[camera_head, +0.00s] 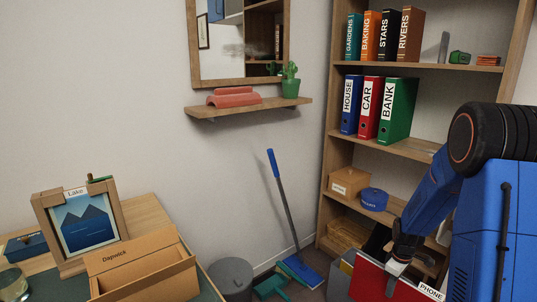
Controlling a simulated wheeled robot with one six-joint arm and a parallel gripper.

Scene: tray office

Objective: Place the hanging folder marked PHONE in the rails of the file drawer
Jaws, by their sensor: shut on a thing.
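The red hanging folder (372,282) is at the bottom right of the head view, with a white tab reading PHONE at its right. My gripper (397,266) is shut on its upper edge, and the folder hangs tilted below the jaws. A grey box-like thing (338,283) shows behind and left of the folder; it may be part of the file drawer. The folder and my arm hide most of it, and I cannot make out the rails. The folder's lower part is cut off by the frame edge, so I cannot tell whether it touches the drawer.
A wooden shelf unit (397,147) with binders, a box and a blue tin stands behind my arm. A blue broom (285,205), dustpan (270,286) and grey bin (232,276) are left of the folder. A desk (150,216) with a picture and open box stands at left.

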